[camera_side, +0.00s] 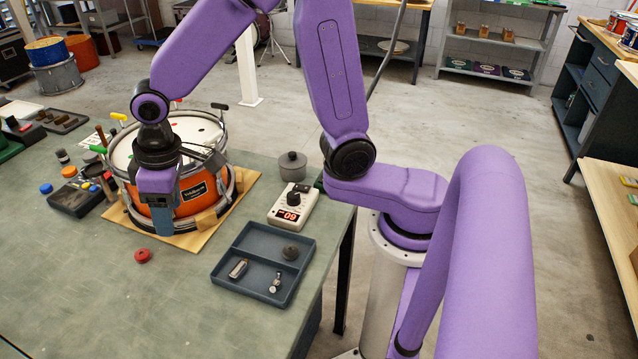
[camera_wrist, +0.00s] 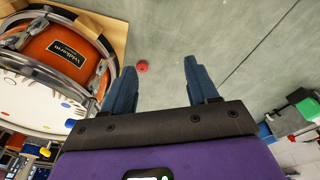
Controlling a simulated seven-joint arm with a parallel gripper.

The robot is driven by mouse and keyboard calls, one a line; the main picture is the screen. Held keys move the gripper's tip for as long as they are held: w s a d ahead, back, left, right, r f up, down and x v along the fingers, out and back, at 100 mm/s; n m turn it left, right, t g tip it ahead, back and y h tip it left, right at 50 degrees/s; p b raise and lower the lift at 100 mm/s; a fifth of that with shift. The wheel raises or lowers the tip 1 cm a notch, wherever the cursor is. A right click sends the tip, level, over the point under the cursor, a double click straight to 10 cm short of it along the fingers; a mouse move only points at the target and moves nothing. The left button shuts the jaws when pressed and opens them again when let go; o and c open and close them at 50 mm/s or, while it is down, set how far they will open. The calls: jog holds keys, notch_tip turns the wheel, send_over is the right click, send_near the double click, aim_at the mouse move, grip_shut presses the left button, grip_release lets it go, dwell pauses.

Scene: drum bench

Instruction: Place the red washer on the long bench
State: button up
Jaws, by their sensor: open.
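The red washer (camera_side: 142,255) is a small round ring lying on the green-grey top of the long bench (camera_side: 170,310), in front of the drum. In the wrist view the washer (camera_wrist: 142,66) shows between the two blue fingers, nearer the left one, with bare bench top around it. My gripper (camera_side: 163,225) points down beside the drum's front, above and behind the washer in the side view. Its fingers (camera_wrist: 160,68) are spread apart with nothing held, and they are apart from the washer.
An orange drum (camera_side: 180,195) stands on a wooden board close to my gripper. A divided grey tray (camera_side: 262,232) with small metal parts and a white device reading 09 (camera_side: 293,206) lie to the right. The bench's front left is clear.

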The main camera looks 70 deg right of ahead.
jog(key=s+d+r+n, duration=0.1)
jog(key=s+d+n, duration=0.2)
jog(key=s+d, duration=0.3)
jog(key=s+d+r+n+g, duration=0.1)
jog(key=s+d+n, duration=0.2)
jog(key=s, duration=1.3)
jog(key=d, duration=0.3)
jog(key=shift+s+d+n, duration=0.2)
jog(key=shift+s+n, duration=0.15)
jog(key=shift+n, duration=0.05)
jog(key=shift+r, duration=0.1)
